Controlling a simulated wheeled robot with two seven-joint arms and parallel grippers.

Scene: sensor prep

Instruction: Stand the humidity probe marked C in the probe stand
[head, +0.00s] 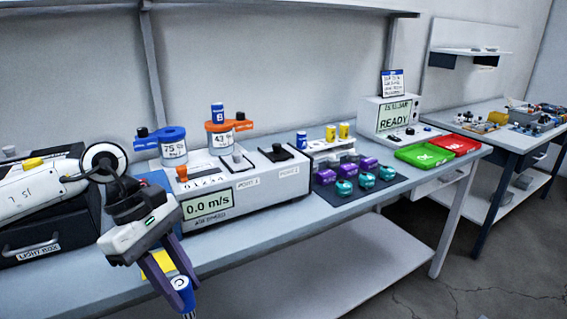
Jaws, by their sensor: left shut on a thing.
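My left gripper (172,290) is in front of the bench at the lower left, fingers pointing down. It is shut on a blue cylinder with a pale marked top (186,297), which looks like a probe; I cannot read its letter. A white rack (322,151), which looks like the probe stand, is on the bench right of the grey instrument. My right gripper is not in view.
The instrument (208,204) reads 0.0 m/s; orange (228,125) and blue (172,133) cups rise behind it. A dark mat (340,196) holds several purple and teal pieces. Beyond are a READY box (397,115), green (424,155) and red (456,144) trays. The bench's front strip is bare.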

